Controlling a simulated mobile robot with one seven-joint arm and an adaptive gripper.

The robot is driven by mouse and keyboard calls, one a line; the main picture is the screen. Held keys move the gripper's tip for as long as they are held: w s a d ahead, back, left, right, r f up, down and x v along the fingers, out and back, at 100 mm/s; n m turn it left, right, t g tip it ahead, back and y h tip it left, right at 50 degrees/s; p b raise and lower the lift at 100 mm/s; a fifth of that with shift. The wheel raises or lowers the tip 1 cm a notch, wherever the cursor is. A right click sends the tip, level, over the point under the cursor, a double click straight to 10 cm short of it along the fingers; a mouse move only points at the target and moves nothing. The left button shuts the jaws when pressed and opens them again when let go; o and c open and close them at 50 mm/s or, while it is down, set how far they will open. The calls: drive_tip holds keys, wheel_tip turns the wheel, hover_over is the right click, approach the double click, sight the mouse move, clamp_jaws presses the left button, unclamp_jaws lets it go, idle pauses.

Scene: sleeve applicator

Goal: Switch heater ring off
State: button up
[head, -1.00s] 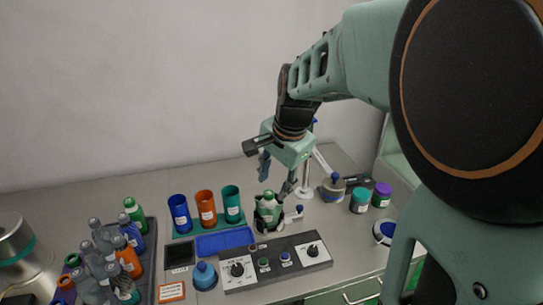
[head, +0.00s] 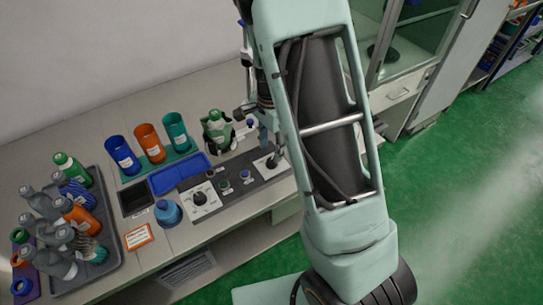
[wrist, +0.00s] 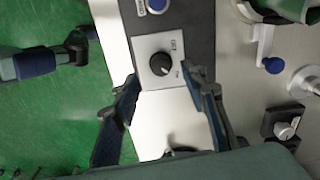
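A grey control panel (head: 236,179) on the bench has a knob on a white plate at each end. The right-hand black knob (head: 271,161) is below my gripper in the head view. In the wrist view this black knob (wrist: 160,64) sits on its white plate, with small lettering too small to read. My gripper (wrist: 161,75) is open and empty, its two fingers spread on either side of the knob's plate; I cannot tell whether they touch anything. The left-hand knob (head: 200,198) is apart from the gripper. Which knob serves the heater ring is not readable.
A green bottle (head: 217,131) stands in a holder behind the panel. A lever with a blue knob (wrist: 272,65) is beside it. Blue, orange and teal cups, a blue tray (head: 180,174) and a rack of bottles (head: 78,272) are to the left. Green floor lies in front of the bench.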

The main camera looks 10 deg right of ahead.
sight(271, 160)
wheel_tip(271, 160, down, 5)
drive_tip(key=shift+f, duration=0.1)
idle(0.3)
clamp_jaws()
